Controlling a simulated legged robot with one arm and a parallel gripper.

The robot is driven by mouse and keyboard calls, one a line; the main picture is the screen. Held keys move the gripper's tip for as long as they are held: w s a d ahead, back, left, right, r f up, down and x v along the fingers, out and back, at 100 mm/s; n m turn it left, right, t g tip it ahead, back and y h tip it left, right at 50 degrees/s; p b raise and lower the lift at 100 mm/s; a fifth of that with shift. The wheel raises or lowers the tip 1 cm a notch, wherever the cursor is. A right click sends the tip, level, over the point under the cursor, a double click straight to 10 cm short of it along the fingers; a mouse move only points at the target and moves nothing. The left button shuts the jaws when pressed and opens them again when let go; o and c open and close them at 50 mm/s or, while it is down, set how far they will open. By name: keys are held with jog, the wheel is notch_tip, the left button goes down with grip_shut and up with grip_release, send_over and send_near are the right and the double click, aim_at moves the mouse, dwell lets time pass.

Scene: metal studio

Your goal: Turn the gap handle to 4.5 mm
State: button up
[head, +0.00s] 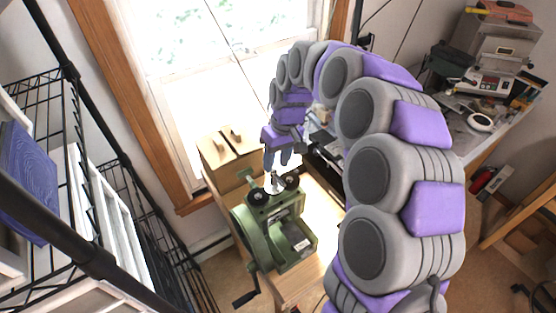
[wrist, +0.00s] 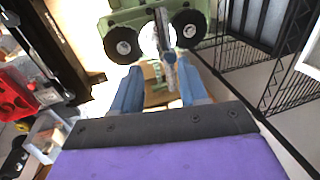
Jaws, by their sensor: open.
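A green rolling mill (head: 277,233) stands on a wooden bench. Two round black wheels (head: 257,196) sit on its top, and they also show in the wrist view (wrist: 124,46). Between them is the silver gap handle (head: 275,183), a metal bar over a pale disc; it also shows in the wrist view (wrist: 167,43). My gripper (head: 278,159) is just above the handle, pointing down. In the wrist view its blue fingers (wrist: 158,66) are apart, with the handle's near end around the space between their tips. Contact cannot be told. No 4.5 mm reading is legible.
A crank with a black grip (head: 246,299) sticks out at the mill's front left. A wooden box (head: 229,153) stands behind the mill, near the window. A black wire rack (head: 98,200) is at left and a cluttered workbench (head: 480,105) at right.

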jog(key=shift+s+a+f, duration=0.1)
jog(key=shift+a+f, duration=0.15)
jog(key=shift+a, duration=0.35)
jog(key=shift+s+a+f, duration=0.1)
jog(key=shift+a+f, duration=0.1)
jog(key=shift+a, duration=0.35)
jog(key=shift+w+a+f, duration=0.1)
jog(key=shift+w+a, duration=0.1)
jog(key=shift+a, duration=0.25)
jog(key=d, duration=0.2)
jog(key=shift+d+r, duration=0.2)
jog(key=shift+d, duration=0.15)
jog(key=c, duration=0.5)
jog(key=shift+s+a, duration=0.2)
jog(key=shift+a, duration=0.2)
grip_shut()
jog(key=shift+w+a+f, duration=0.1)
jog(key=shift+w+a, duration=0.1)
